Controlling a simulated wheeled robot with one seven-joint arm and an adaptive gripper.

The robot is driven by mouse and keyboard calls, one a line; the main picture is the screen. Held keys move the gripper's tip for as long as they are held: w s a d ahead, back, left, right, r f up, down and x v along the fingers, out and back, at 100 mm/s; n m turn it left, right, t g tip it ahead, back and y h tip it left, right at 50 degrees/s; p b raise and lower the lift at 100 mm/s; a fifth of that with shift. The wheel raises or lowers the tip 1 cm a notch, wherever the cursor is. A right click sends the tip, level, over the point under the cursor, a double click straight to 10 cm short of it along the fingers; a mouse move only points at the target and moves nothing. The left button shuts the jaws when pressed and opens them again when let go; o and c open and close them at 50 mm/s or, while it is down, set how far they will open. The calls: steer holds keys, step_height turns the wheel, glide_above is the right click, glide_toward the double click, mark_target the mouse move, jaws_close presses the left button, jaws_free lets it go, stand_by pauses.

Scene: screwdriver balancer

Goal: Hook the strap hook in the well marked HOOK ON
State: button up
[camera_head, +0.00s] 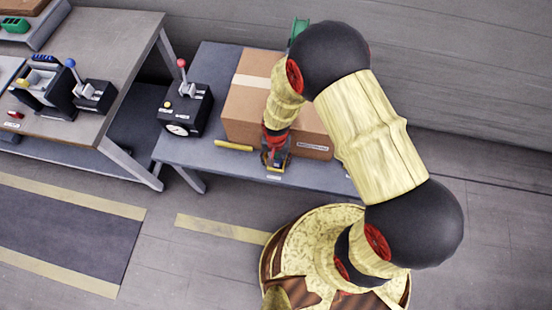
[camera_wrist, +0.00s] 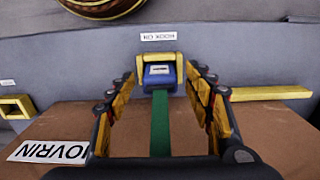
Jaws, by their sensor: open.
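The strap hook (camera_wrist: 160,76) is a blue block with a small dark and white label on top, at the end of a green strap (camera_wrist: 160,125). In the wrist view it lies between the walls of a yellow well (camera_wrist: 179,66), beside the HOOK ON label (camera_wrist: 158,37). How deep it sits, I cannot tell. My gripper (camera_wrist: 162,80) is open, with one finger on either side of the hook and gaps showing. In the head view my gripper (camera_head: 275,158) is low against the carton's near face; it mostly hides the hook.
A cardboard carton (camera_head: 245,112) stands on the grey bench (camera_head: 215,65), under the strap. A yellow bar (camera_head: 233,145) lies left of my gripper. A black lever box with a gauge (camera_head: 184,110) stands at the bench's left end. Another yellow well (camera_wrist: 16,107) shows in the wrist view.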

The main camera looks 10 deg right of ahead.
step_height(320, 180, up, 12)
stand_by(0.5)
stand_by(0.5)
